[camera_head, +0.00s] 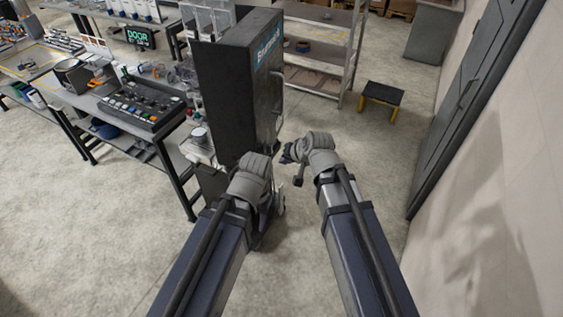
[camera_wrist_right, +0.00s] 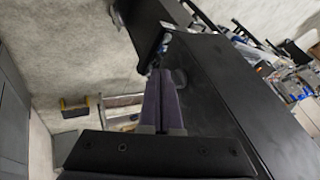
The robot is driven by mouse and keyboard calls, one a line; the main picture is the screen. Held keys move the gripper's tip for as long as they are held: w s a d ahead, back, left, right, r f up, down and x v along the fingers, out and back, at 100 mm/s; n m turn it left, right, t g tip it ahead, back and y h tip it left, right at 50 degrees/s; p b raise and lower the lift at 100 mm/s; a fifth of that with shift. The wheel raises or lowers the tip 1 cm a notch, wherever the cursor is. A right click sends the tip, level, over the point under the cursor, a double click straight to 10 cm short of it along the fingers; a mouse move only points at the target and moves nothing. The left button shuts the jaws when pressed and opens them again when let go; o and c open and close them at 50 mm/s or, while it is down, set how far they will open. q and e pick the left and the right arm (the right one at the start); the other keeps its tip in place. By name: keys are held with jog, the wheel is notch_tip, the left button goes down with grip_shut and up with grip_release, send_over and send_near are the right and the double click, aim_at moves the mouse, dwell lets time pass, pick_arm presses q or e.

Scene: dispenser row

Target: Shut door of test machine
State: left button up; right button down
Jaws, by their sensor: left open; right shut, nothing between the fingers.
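The test machine (camera_head: 236,90) is a tall black cabinet-like body near the middle of the head view, with pale lettering on its right-hand face. A vertical handle (camera_head: 283,97) runs along that face. I cannot tell clearly how far its door stands open. My right gripper (camera_head: 289,153) is shut and empty, just right of the machine's lower edge. In the right wrist view its fingers (camera_wrist_right: 161,100) lie together beside a large black panel (camera_wrist_right: 238,95); contact is unclear. My left gripper (camera_head: 279,206) is open, low in front of the machine, partly hidden by its arm.
A workbench (camera_head: 168,137) with a button panel (camera_head: 142,103) stands left of the machine. A shelf rack (camera_head: 345,70) and a black-topped stool (camera_head: 382,94) stand behind to the right. A wall with a grey door (camera_head: 466,95) bounds the right. Open floor lies between.

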jog(key=w+a+f+b, duration=0.5)
jog(key=a+f, duration=0.1)
jog(key=shift+w, duration=0.15)
jog(key=shift+a, duration=0.2)
dwell(0.4)
